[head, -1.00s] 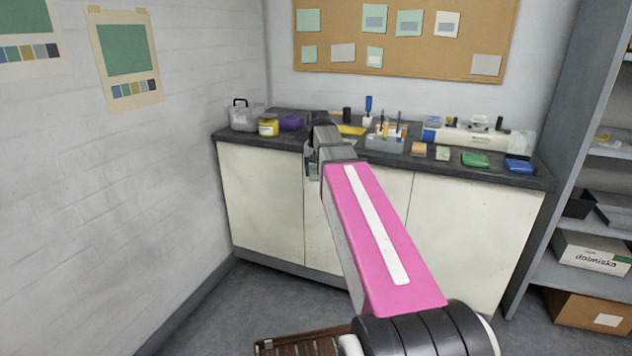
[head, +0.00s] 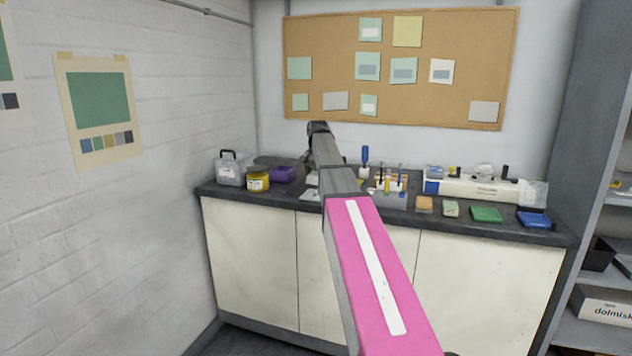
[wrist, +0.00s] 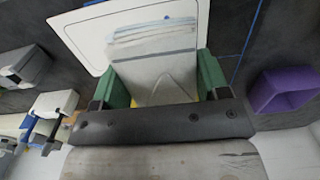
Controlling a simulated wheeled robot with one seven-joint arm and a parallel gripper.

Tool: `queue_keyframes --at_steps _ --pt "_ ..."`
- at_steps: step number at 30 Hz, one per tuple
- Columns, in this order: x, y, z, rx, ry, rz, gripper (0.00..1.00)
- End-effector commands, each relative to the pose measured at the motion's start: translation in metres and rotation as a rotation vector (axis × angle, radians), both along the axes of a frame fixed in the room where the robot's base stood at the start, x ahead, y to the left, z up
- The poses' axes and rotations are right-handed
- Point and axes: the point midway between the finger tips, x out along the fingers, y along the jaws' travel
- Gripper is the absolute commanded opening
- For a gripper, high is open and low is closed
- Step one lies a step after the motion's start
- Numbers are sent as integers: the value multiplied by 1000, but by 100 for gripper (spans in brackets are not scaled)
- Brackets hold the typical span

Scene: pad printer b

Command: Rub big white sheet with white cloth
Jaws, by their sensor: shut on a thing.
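In the wrist view my gripper (wrist: 160,70) has green fingers and is shut on the white cloth (wrist: 152,62), which has pale blue stripes near its far end. The cloth hangs between the fingers. The big white sheet (wrist: 82,32), with a rounded corner and a thin dark outline, lies on the dark counter behind the cloth. I cannot tell whether the cloth touches it. In the head view a pale edge of what looks like the sheet (head: 309,195) shows left of my arm; my arm hides the gripper and cloth.
A purple bin (head: 282,174) stands left of my arm, also in the wrist view (wrist: 283,89). Beside it are a yellow jar (head: 258,180) and a clear box (head: 230,171). Right of my arm stand a tool holder (head: 389,199), coloured pads and a long white machine (head: 482,190).

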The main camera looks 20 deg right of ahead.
Motion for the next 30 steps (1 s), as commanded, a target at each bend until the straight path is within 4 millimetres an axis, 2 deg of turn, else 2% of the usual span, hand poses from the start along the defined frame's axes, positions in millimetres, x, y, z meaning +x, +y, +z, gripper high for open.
queue_keyframes --at_steps 17,23,30 --pt "0 0 -1 0 0 0 44" --pt "0 0 -11 0 1 0 44" --pt "-1 0 -31 0 1 0 44"
